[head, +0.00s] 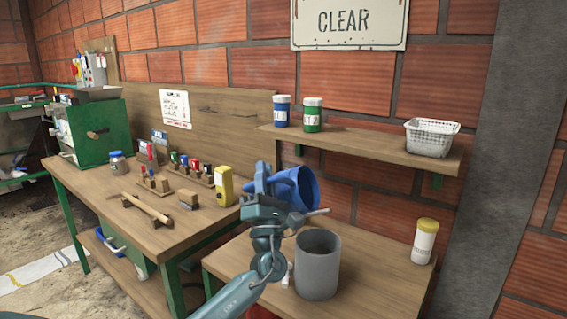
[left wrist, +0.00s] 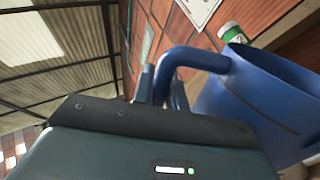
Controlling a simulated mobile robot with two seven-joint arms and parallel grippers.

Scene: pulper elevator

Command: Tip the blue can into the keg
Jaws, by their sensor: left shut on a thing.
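The blue can (head: 297,186) is in the middle of the head view, tilted on its side with its mouth toward the right. It is above and slightly left of the grey keg (head: 317,266), which stands upright with its open top on the low bench. My left gripper (head: 262,192) is shut on the can's handle. In the left wrist view the can (left wrist: 262,105) fills the right side, and its handle runs to my gripper's fingers (left wrist: 162,88). The can's inside is mostly hidden, so I cannot tell its contents. My right gripper is not in view.
A shelf (head: 370,149) above the low bench holds a blue-labelled jar (head: 282,112), a green-labelled jar (head: 312,116) and a white basket (head: 431,138). A yellow-capped bottle (head: 424,242) stands right of the keg.

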